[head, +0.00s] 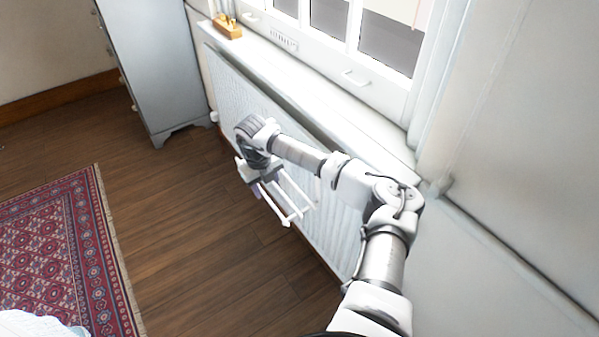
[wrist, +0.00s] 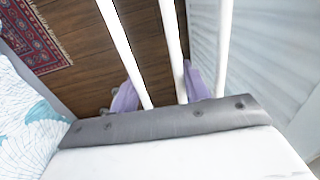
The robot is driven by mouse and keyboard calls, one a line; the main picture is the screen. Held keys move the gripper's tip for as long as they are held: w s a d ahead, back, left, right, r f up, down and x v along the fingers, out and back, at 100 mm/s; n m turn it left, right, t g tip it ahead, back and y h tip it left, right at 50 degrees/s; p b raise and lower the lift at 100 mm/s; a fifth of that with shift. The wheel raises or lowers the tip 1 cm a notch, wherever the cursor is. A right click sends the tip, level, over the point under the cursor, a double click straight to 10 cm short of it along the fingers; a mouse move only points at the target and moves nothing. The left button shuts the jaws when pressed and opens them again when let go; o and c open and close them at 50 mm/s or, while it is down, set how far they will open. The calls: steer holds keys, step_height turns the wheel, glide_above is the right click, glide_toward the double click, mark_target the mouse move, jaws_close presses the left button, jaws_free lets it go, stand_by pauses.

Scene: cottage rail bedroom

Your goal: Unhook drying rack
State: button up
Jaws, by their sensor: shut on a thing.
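The drying rack (head: 290,198) is a small frame of white bars beside the front of the white radiator (head: 328,215). My gripper (head: 262,188) is shut on the rack at its upper left end in the head view. In the wrist view, white bars of the rack (wrist: 173,40) run away from my gripper (wrist: 160,92), whose purple fingers show on either side of the middle bar. The rack's hooks cannot be made out, and I cannot tell whether it touches the radiator.
A window sill (head: 300,90) runs above the radiator, with a wooden object (head: 227,27) at its far end. A grey chest of drawers (head: 155,60) stands beyond. A red patterned rug (head: 60,250) lies left. The wooden floor (head: 200,240) between is clear. Bedding (wrist: 30,125) shows at left.

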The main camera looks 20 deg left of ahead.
steer(key=shift+s+a+r+p, duration=0.25)
steer(key=shift+s+a+r, duration=0.2)
steer(key=shift+s, duration=0.2)
steer(key=shift+s+a+r+p, duration=0.3)
steer(key=shift+s+a+r, duration=0.1)
steer(key=shift+s+a, duration=0.15)
steer(key=shift+s+a+r+p, duration=0.25)
steer(key=shift+s+a+r, duration=0.2)
steer(key=shift+s, duration=0.25)
